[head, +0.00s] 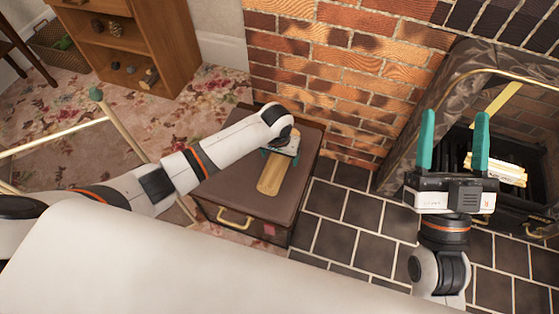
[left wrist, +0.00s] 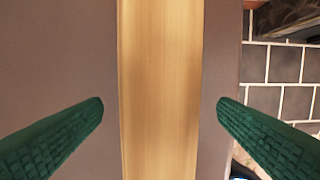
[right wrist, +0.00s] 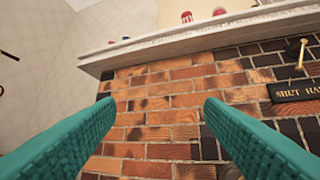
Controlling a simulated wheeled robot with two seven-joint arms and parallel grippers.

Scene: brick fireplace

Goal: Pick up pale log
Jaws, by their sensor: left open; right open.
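The pale log (head: 271,180) lies flat on top of a brown chest in the head view. In the left wrist view the pale log (left wrist: 160,90) runs from top to bottom between the fingers.
The brown chest (head: 222,188) stands on dark floor tiles (head: 340,235) against the brick wall (head: 315,70). The fireplace grate at right holds pale pieces (head: 505,172). A wooden shelf (head: 165,30) stands back left. A mantel (right wrist: 200,45) is above the bricks.

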